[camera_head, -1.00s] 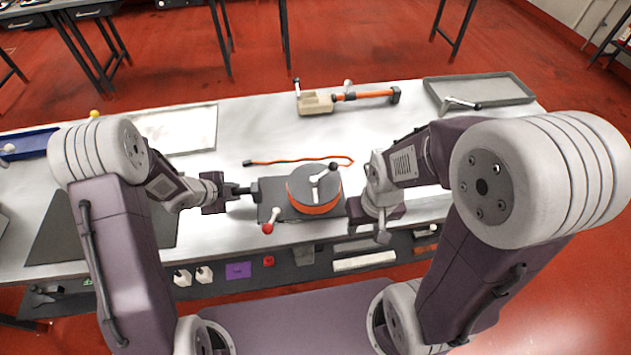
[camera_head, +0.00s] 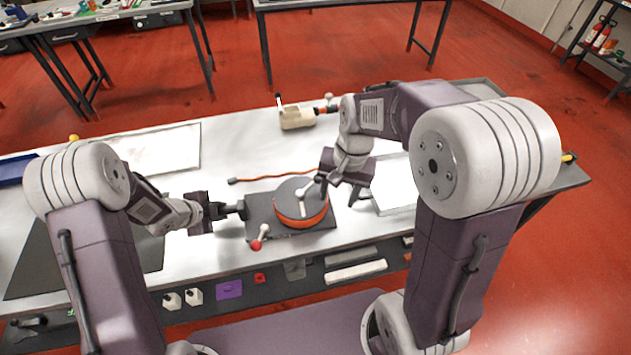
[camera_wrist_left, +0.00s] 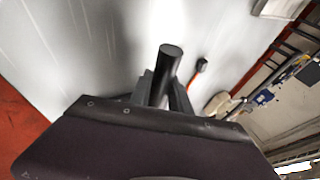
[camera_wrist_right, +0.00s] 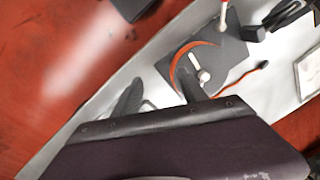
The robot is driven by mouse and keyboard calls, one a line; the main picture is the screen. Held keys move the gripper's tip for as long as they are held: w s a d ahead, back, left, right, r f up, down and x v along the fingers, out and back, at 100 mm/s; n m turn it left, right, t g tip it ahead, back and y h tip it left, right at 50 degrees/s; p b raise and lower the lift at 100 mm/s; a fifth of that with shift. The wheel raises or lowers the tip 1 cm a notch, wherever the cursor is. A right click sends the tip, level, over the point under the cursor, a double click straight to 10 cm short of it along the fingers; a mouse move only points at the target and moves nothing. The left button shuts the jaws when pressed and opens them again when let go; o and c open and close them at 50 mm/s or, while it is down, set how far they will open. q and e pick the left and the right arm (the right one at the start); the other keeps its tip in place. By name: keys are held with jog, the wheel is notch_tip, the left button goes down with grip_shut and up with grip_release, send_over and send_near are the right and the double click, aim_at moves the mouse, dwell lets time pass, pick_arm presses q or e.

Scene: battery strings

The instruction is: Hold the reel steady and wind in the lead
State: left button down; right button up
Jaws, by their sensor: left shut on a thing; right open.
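The reel (camera_head: 303,219) is a dark drum with an orange band on a dark base plate (camera_head: 262,210), also in the right wrist view (camera_wrist_right: 197,50). My left gripper (camera_head: 236,209) is shut on a black cylindrical post (camera_wrist_left: 168,62) at the plate's left side. A pale crank lies across the reel's top; its end knob (camera_wrist_right: 204,76) shows in the right wrist view. My right gripper (camera_head: 341,193) is open above the reel's right side, one finger near the knob. The orange lead (camera_head: 275,175) lies behind the reel, its dark end (camera_head: 233,181) to the left.
A red-tipped lever (camera_head: 257,244) stands at the plate's front. Behind are a beige fixture (camera_head: 297,118) and a pale panel (camera_head: 170,150). A dark mat (camera_head: 100,262) lies at the left. The table's front edge is close to the reel.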

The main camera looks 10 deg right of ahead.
jog(key=m, duration=0.2)
send_near(319, 179)
notch_tip(319, 179, up, 2)
jog(key=s, duration=0.2)
jog(key=shift+t+y, duration=0.3)
jog(key=shift+y, duration=0.1)
jog(key=w+f, duration=0.1)
jog(key=f, duration=0.3)
jog(key=w+f, duration=0.1)
jog(key=f, duration=0.3)
jog(key=w+f, duration=0.1)
jog(key=f, duration=0.4)
jog(key=shift+w+a+f, duration=0.1)
jog(key=shift+w+a, duration=0.25)
grip_shut()
jog(key=shift+d, duration=0.1)
